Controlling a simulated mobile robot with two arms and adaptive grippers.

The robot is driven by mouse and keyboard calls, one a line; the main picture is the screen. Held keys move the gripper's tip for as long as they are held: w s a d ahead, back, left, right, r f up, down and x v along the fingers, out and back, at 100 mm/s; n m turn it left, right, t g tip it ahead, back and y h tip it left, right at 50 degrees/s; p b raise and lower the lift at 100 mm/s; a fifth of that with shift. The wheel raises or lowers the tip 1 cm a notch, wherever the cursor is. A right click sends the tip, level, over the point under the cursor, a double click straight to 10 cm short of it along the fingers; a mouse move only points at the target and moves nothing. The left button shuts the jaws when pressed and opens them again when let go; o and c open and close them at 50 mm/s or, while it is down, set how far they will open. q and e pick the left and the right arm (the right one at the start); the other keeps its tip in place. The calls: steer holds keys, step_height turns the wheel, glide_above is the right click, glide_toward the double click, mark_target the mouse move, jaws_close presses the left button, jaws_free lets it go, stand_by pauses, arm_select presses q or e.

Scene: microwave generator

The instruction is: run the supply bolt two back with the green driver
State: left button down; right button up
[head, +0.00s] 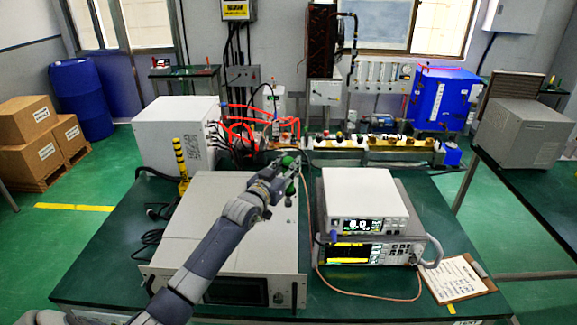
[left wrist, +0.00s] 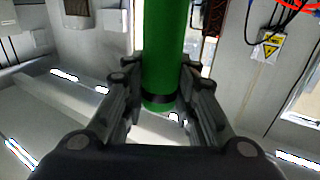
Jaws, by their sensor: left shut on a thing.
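My left gripper (head: 279,174) reaches in over the grey equipment box near the middle of the table. In the left wrist view, its fingers (left wrist: 160,92) are shut around the green driver (left wrist: 163,45), a thick green cylinder with a black band near its lower end. In the head view only small green parts of the driver (head: 291,160) show at the fingertips. The supply bolts are too small to tell apart, and I cannot see the driver's tip meeting any bolt. My right gripper is not in view.
The grey box (head: 205,215) lies under my arm. A white meter (head: 362,192) is stacked on another instrument to its right. A white cabinet (head: 172,133) with red and black cables stands behind left. A clipboard (head: 452,279) lies at the front right of the green table.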

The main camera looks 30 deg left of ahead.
arm_select(q)
steer(key=shift+r, duration=0.15)
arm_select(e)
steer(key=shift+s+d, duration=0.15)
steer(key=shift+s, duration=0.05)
arm_select(q)
steer(key=shift+f+b, duration=0.35)
steer(key=shift+f, duration=0.1)
steer(key=shift+f+b, duration=1.1)
steer(key=shift+f, duration=0.55)
steer(key=shift+f+b, duration=0.6)
steer(key=shift+f, duration=0.3)
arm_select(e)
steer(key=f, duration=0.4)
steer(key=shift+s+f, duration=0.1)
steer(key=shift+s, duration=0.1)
